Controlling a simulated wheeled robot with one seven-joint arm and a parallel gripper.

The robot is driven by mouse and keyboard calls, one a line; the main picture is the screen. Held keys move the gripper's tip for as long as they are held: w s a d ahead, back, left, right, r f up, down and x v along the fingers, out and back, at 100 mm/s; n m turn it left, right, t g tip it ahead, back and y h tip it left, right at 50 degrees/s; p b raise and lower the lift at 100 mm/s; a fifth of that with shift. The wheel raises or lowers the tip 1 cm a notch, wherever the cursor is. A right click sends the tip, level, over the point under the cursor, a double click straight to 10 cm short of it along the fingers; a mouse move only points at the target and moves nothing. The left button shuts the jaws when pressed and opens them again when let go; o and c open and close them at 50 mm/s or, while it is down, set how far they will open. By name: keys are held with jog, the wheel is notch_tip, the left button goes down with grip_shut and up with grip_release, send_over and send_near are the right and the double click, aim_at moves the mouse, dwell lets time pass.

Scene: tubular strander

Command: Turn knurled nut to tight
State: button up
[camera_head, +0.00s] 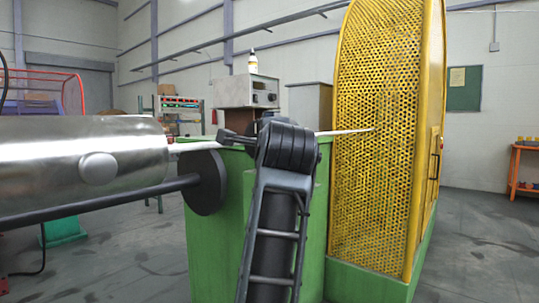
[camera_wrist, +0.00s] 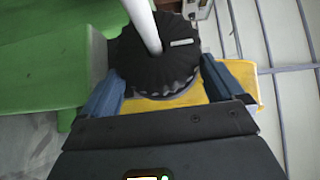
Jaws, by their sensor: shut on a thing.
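The knurled nut (camera_wrist: 150,72) shows in the wrist view as a black, ribbed round knob with a short pale mark (camera_wrist: 181,43) on its face. A white rod or cable (camera_wrist: 143,22) crosses in front of it and meets its middle. My gripper (camera_wrist: 160,70) is shut on the nut, with one blue-grey finger on each side of its rim. In the head view my gripper (camera_head: 237,139) is beside the white cable (camera_head: 190,146), above the green machine body (camera_head: 250,220). The nut cannot be made out there behind my arm.
A large silver cylinder (camera_head: 60,165) and a black disc (camera_head: 205,182) on a dark rod stand left of my arm. A yellow perforated guard (camera_head: 375,150) stands to the right. A grey box (camera_head: 245,92) with a bottle (camera_head: 253,63) on it is behind.

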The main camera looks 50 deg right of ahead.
jog(key=shift+w, duration=0.1)
dwell(0.5)
jog(key=o, duration=0.7)
jog(key=shift+f, duration=0.1)
jog(key=shift+c, duration=0.2)
jog(key=v, duration=0.8)
jog(key=shift+f, duration=0.1)
